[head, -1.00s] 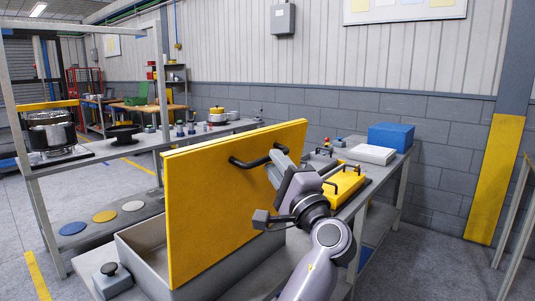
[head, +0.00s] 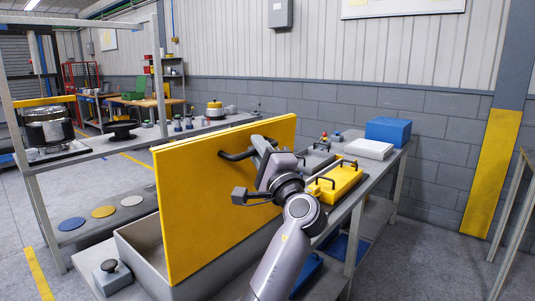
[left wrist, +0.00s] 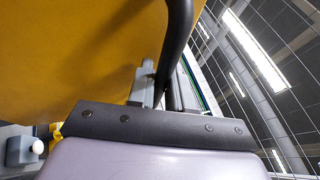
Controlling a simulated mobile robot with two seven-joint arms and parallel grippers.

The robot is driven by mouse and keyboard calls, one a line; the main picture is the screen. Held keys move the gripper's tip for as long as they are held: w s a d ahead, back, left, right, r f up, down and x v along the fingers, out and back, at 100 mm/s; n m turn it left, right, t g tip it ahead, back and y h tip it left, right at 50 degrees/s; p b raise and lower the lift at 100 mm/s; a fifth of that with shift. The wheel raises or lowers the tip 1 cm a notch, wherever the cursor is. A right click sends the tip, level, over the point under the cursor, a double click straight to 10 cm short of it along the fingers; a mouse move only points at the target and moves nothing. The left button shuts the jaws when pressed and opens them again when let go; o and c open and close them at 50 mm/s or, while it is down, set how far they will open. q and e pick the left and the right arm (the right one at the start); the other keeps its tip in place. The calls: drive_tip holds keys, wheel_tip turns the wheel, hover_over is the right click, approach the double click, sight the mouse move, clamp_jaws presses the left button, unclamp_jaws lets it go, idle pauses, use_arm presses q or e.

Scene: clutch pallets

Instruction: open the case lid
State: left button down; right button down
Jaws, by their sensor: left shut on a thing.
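The case is a grey open box (head: 137,242) low in the head view. Its yellow lid (head: 205,205) stands steeply raised above it, hiding part of the inside. A black bar handle (head: 230,156) is on the lid's upper right face. My left gripper (head: 262,146) is at this handle and shut on it. In the left wrist view, the dark handle (left wrist: 179,40) runs down between the grey fingers (left wrist: 160,88), with the yellow lid (left wrist: 80,50) filling the upper left. My right gripper is not in view.
A small grey block with a black knob (head: 111,272) sits left of the case. A yellow tray with black handles (head: 337,182), a white box (head: 368,149) and a blue box (head: 388,131) stand on the bench behind. A shelf frame (head: 30,190) stands at left.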

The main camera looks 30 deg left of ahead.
use_arm(q)
drive_tip(key=a, duration=0.3)
drive_tip(key=shift+w+a+r, duration=0.1)
drive_tip(key=shift+w+r, duration=0.05)
drive_tip(key=shift+r, duration=0.15)
drive_tip(key=c, duration=1.4)
unclamp_jaws()
drive_tip(key=b, duration=0.2)
approach(246, 143)
drive_tip(key=shift+x, duration=1)
drive_tip(key=b+v, duration=0.3)
drive_tip(key=v, duration=0.5)
drive_tip(key=shift+d, duration=0.2)
